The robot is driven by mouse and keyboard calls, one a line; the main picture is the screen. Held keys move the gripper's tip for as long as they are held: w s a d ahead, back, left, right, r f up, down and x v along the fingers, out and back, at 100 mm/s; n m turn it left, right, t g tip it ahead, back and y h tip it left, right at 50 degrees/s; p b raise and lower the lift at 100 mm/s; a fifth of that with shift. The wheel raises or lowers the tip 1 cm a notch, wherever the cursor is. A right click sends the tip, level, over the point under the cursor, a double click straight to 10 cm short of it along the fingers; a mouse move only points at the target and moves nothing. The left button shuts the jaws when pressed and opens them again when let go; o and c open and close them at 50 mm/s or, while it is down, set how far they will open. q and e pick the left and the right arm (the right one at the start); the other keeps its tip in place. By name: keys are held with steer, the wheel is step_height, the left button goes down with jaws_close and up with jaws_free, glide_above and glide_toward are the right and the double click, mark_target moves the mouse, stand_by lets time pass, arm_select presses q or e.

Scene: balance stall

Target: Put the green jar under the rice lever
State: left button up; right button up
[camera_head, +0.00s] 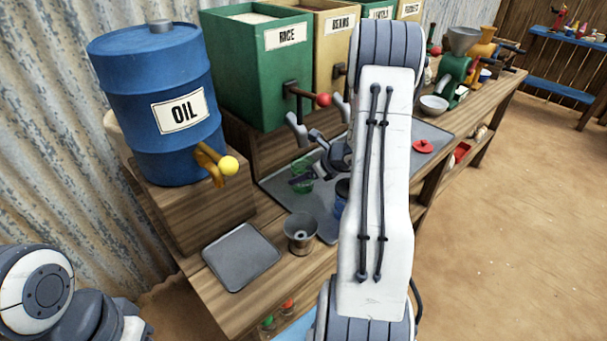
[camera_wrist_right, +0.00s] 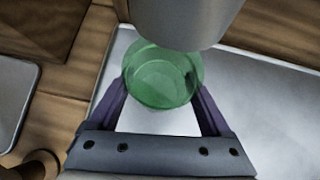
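The rice box (camera_head: 262,70) is green, and its lever (camera_head: 323,99) ends in a red ball. The green jar (camera_head: 303,166) is at the grey tray below the rice box's grey spout (camera_head: 296,129). My right gripper (camera_head: 300,181) reaches in low at the jar. In the right wrist view the jar (camera_wrist_right: 160,85) is between my right fingers (camera_wrist_right: 162,92), which meet both its sides. A grey spout (camera_wrist_right: 180,20) overlaps the jar's far rim there. I cannot tell whether the jar rests on the tray. My left gripper is out of view.
A blue oil drum (camera_head: 158,80) with a yellow-knobbed tap stands at the left. A metal cup (camera_head: 300,232) and a small grey tray (camera_head: 241,256) are on the counter in front. My right arm hides part of the grey tray (camera_head: 325,231) and a blue jar (camera_head: 341,194).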

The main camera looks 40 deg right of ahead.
steer(key=shift+o, duration=0.9)
steer(key=shift+s+r+p, duration=0.1)
steer(key=shift+r+p, duration=0.2)
steer(key=shift+r, duration=0.05)
steer(key=v, duration=1.1)
steer(key=shift+s+r+p, duration=0.15)
steer(key=shift+s+p, duration=0.1)
steer(key=shift+p, duration=0.1)
